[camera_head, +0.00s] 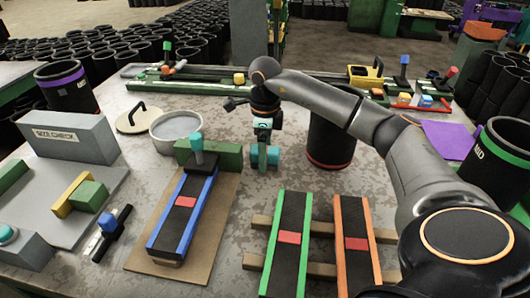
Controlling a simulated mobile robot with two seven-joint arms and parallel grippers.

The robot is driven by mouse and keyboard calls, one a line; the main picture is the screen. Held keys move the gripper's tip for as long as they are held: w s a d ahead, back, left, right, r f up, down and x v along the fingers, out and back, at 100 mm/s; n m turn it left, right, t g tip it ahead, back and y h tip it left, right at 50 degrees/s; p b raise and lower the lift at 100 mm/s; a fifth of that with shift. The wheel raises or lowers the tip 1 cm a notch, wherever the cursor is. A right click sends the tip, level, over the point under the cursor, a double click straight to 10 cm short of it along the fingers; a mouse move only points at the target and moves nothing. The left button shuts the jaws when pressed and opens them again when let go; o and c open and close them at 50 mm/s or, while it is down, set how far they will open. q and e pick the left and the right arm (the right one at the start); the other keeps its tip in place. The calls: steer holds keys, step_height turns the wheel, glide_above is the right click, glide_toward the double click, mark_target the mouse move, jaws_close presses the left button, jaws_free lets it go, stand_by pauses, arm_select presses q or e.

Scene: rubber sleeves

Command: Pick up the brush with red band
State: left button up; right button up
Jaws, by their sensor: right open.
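No brush with a red band can be made out for certain. A small red-topped piece (450,73) stands among tools at the back right, too small to identify. A dark tool with a blue block (106,223) lies at the front left, with no red band visible on it. My right gripper (262,157) hangs over the middle of the table, teal fingertips apart and nothing seen between them. My left gripper is out of view.
A blue-edged strip fixture (183,215) sits on a brown board. Green-edged (289,240) and orange-edged (356,245) strips lie at front. A grey pot (177,130), a round lid (139,118) and a grey size-check block (75,140) stand left. A black bin (500,160) stands right.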

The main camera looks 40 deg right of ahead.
jaws_close()
stand_by(0.7)
